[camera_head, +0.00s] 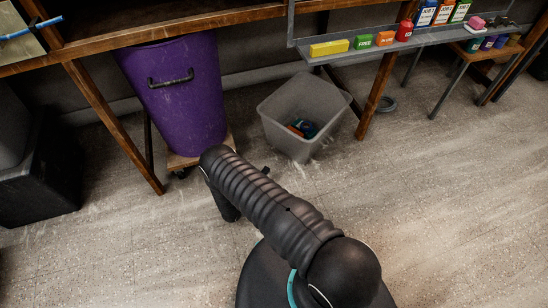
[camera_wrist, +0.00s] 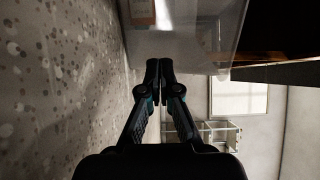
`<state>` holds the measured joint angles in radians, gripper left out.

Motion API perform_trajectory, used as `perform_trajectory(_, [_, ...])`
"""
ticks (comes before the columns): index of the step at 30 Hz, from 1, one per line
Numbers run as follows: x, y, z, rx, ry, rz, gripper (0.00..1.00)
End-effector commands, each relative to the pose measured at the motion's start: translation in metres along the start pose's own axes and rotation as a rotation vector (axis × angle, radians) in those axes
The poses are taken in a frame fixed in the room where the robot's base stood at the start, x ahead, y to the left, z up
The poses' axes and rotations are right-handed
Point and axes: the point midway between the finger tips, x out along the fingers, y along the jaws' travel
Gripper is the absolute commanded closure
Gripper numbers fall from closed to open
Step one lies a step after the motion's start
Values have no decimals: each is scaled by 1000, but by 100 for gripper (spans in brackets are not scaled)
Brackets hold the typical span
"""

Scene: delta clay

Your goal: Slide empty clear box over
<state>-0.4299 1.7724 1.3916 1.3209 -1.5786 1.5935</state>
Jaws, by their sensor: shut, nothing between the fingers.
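A clear, greyish box (camera_head: 277,132) stands on the floor below the shelf, to the right of the purple bin. It is not empty: a few small blue and orange things (camera_head: 304,128) lie at its bottom. In the wrist view, the see-through wall of a box (camera_wrist: 195,45) fills the top middle. My gripper (camera_wrist: 158,68) is shut with nothing between its fingers. Its tips overlap the lower edge of that wall in the picture; I cannot tell whether they touch it.
A purple bin (camera_head: 180,95) stands on a wheeled wooden board (camera_head: 186,160). A wooden table leg (camera_head: 113,125) slants down at left, and another (camera_head: 377,97) stands right of the box. A shelf (camera_head: 350,54) with small coloured boxes hangs above. The floor at right is clear.

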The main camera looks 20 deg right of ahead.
Motion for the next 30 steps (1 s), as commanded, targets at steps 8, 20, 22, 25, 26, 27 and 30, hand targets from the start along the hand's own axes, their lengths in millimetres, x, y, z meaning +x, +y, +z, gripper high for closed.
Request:
perform_trajectory(8, [44, 0, -1, 1, 6, 1, 100])
perform_trajectory(20, [112, 0, 1, 0, -1, 2, 100])
perform_trajectory(22, [120, 0, 1, 1, -1, 2, 100])
perform_trajectory(25, [128, 0, 2, 0, -2, 1, 100])
perform_trajectory(26, [130, 0, 1, -1, -2, 2, 100])
perform_trajectory(27, [132, 0, 1, -1, -2, 2, 100])
perform_trajectory(30, [134, 0, 1, -1, -3, 2, 100])
